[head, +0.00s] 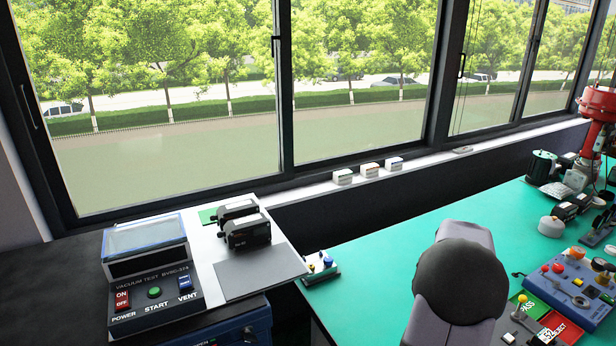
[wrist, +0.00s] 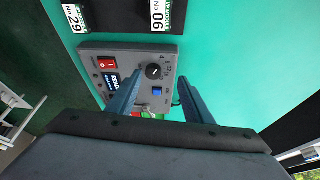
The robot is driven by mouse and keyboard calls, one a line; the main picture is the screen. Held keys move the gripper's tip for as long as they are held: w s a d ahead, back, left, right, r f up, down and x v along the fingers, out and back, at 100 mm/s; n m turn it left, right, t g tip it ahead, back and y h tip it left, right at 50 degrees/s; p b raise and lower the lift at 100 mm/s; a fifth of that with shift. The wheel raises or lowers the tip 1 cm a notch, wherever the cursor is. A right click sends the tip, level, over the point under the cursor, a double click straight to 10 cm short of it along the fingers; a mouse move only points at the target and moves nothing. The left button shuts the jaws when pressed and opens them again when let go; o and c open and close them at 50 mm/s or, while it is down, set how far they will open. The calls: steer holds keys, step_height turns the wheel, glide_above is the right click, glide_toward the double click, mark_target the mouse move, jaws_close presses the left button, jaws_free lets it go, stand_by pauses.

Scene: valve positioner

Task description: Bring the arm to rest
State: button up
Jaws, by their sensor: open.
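My gripper (wrist: 160,80) shows in the wrist view as two blue fingers, apart and with nothing between them. It is over a grey control box (wrist: 118,62) on the teal bench. The box has a red switch (wrist: 106,64), a small display, a black knob (wrist: 153,72) and a blue button. I cannot tell whether the fingertips touch the box. In the head view a dark rounded link of my arm (head: 460,282) stands over the bench at the lower middle, and my gripper is not visible there.
Black units with number labels lie beyond the box in the wrist view. The head view shows a vacuum test station (head: 150,290) at left, a blue control panel (head: 568,285) and a red-topped valve (head: 598,105) at right.

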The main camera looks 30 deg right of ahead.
steer(key=w+a+r+n+t+y+p, duration=0.1)
steer(key=w+a+n, duration=0.35)
steer(key=a, duration=0.65)
steer(key=w+a+n+y+p, duration=0.1)
steer(key=w+a+n, duration=0.35)
steer(key=a, duration=0.75)
steer(key=s+a+n+y+p, duration=0.1)
steer(key=s+a+n, duration=0.4)
steer(key=a, duration=0.5)
steer(key=s+a+n+y+p, duration=0.1)
steer(key=s+a+n, duration=0.3)
steer(key=a, duration=0.7)
steer(key=shift+s+a+f+n, duration=0.25)
steer(key=shift+s+n, duration=0.15)
steer(key=shift+n, duration=0.3)
step_height(320, 180, down, 13)
steer(key=b, duration=1.3)
steer(key=shift+f, duration=0.15)
